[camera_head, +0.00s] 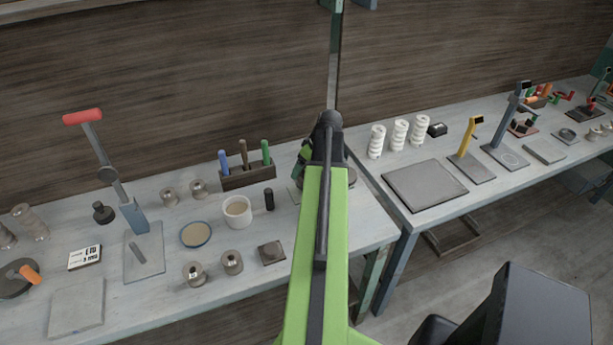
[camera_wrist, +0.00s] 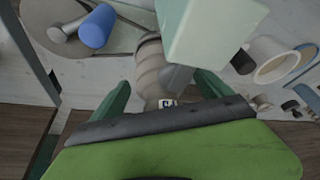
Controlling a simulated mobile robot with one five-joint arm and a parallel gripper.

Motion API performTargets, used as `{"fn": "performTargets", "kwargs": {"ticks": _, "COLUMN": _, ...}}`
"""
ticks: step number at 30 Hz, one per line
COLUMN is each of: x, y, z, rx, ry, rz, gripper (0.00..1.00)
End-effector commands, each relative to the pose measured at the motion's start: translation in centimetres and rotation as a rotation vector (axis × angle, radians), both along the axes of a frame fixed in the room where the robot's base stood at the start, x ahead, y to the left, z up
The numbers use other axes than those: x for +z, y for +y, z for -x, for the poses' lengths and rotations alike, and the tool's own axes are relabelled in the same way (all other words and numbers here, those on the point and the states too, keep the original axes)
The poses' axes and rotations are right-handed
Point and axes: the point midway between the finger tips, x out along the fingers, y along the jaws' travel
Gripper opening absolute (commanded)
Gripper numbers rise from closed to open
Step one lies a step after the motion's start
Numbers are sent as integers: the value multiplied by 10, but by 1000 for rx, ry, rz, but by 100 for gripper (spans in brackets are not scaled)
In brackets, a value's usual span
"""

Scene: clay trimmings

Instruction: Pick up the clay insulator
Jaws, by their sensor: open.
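A beige-grey ribbed clay piece, seemingly the clay insulator (camera_wrist: 150,65), stands close in front of my gripper in the wrist view. A small white label with dark letters shows at its lower end. My gripper (camera_wrist: 162,90) is open, its green fingers on either side of the piece's lower end; I cannot tell whether they touch it. A pale green block covers the piece's right side. In the head view my green arm hides the gripper and this piece. White ribbed insulators (camera_head: 399,135) stand apart on the right bench (camera_head: 385,172).
A blue-handled tool (camera_wrist: 97,26) lies on a round plate beside the piece, and a white cup (camera_wrist: 272,60) stands to the right. The left bench (camera_head: 340,232) holds a tool rack (camera_head: 248,177), a cream cup (camera_head: 237,212) and small ribbed spools (camera_head: 194,274). A gap separates the benches.

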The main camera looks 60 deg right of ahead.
Motion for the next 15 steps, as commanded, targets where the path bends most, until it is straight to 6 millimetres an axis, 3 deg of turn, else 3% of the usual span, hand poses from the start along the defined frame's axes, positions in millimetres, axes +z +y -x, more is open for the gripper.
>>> {"fn": "performTargets", "kwargs": {"ticks": 4, "x": 2, "y": 0, "z": 0, "rx": 0, "ry": 0, "rz": 0, "gripper": 87}}
{"fn": "performTargets", "kwargs": {"ticks": 15, "x": 2, "y": 0, "z": 0, "rx": 0, "ry": 0, "rz": 0, "gripper": 39}}
